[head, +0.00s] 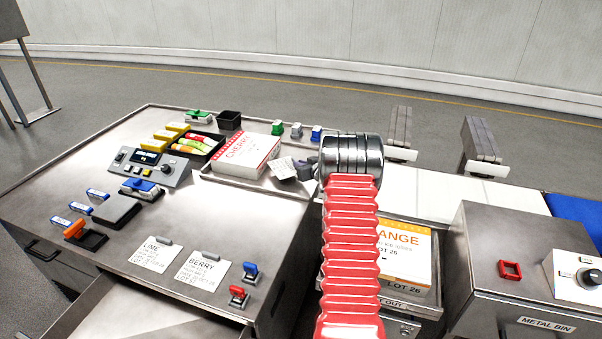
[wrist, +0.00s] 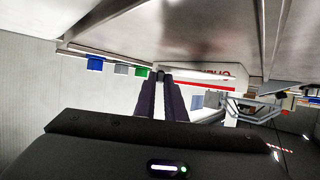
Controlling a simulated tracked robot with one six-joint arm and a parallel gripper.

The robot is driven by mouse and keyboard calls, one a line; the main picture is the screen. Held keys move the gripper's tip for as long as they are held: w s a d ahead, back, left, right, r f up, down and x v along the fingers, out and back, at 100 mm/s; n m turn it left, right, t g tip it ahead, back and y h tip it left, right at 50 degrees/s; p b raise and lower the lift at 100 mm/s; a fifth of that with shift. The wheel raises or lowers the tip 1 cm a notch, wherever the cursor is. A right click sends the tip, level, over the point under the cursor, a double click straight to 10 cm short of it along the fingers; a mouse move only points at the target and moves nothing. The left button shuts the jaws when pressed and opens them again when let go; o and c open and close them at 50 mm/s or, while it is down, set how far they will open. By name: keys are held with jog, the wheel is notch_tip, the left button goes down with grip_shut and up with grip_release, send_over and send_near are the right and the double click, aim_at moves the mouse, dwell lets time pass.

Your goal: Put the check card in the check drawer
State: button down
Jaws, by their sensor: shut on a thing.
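My gripper (head: 305,170) is at the far right part of the bench, partly hidden behind my silver wrist. It is shut on a small white card (head: 279,167) with printed lines, too small to read, beside the cherry box. In the wrist view my dark fingers (wrist: 161,92) are close together; the card is not clearly seen there. An open, empty-looking metal drawer (head: 135,322) sticks out at the bottom left of the head view. No label on it shows, so I cannot tell whether it is the check drawer.
The cherry box (head: 246,154) stands on a tray behind the bench middle. Lime (head: 158,254) and berry (head: 203,271) cards lie at the bench front. An orange-labelled box (head: 405,262) stands right of my arm. A metal bin (head: 515,285) is at the right.

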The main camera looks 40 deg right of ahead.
jog(key=shift+f, duration=1.85)
jog(key=c, duration=1.8)
grip_release()
jog(key=shift+f, duration=0.1)
jog(key=shift+s+r, duration=0.25)
jog(key=shift+s, duration=0.05)
jog(key=shift+v, duration=3.45)
jog(key=shift+a, duration=0.1)
